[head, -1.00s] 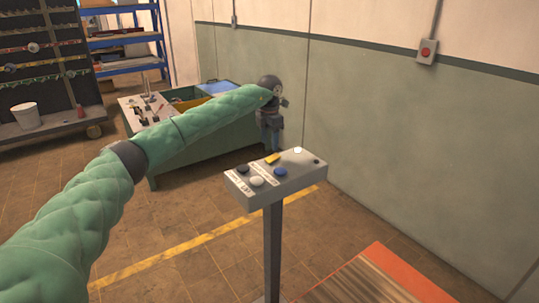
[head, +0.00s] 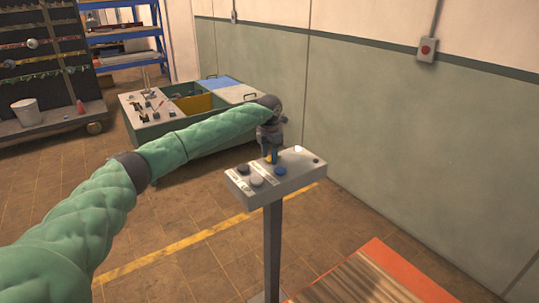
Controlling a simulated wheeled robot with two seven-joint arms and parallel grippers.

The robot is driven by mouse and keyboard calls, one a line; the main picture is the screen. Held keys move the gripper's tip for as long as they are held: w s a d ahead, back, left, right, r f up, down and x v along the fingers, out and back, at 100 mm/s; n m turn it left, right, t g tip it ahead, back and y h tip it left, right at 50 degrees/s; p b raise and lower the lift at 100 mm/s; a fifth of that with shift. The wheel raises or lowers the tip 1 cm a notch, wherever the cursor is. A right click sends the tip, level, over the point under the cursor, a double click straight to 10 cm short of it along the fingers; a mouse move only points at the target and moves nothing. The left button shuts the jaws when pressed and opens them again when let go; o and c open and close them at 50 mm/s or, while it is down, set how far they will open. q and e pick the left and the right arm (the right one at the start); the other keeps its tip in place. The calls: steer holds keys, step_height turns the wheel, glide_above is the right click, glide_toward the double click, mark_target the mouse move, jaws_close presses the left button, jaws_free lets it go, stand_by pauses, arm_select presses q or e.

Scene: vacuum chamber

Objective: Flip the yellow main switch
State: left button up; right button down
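The control panel (head: 262,202) is a grey box on a dark post, with several knobs and buttons on its sloped top. The yellow main switch (head: 267,158) sits near the panel's back edge, and only a sliver of it shows. My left gripper (head: 271,157) points down right at the switch and hides most of it. Its fingers are small and dark here, and I cannot tell whether they are open or shut, or whether they touch the switch. My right gripper is not in view.
A blue knob (head: 280,171), a black knob (head: 243,169) and a white knob (head: 257,181) sit close by on the panel. A green workbench (head: 190,148) stands behind my arm. An orange-edged platform (head: 410,272) lies at the lower right. A green wall (head: 400,140) runs behind.

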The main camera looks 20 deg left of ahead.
arm_select(q)
steer(key=c, duration=0.7)
steer(key=shift+w+d, duration=0.1)
steer(key=g, duration=0.1)
steer(key=g+y+b, duration=0.2)
steer(key=shift+w+d+r, duration=0.1)
steer(key=shift+w+d, duration=0.15)
steer(key=shift+w, duration=0.05)
steer(key=shift+g+y, duration=0.3)
steer(key=shift+y, duration=0.1)
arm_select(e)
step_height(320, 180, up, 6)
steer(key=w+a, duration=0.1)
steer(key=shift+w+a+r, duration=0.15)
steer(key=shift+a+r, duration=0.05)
arm_select(q)
steer(key=o, duration=1)
steer(key=shift+c, duration=0.2)
steer(key=shift+r, duration=0.1)
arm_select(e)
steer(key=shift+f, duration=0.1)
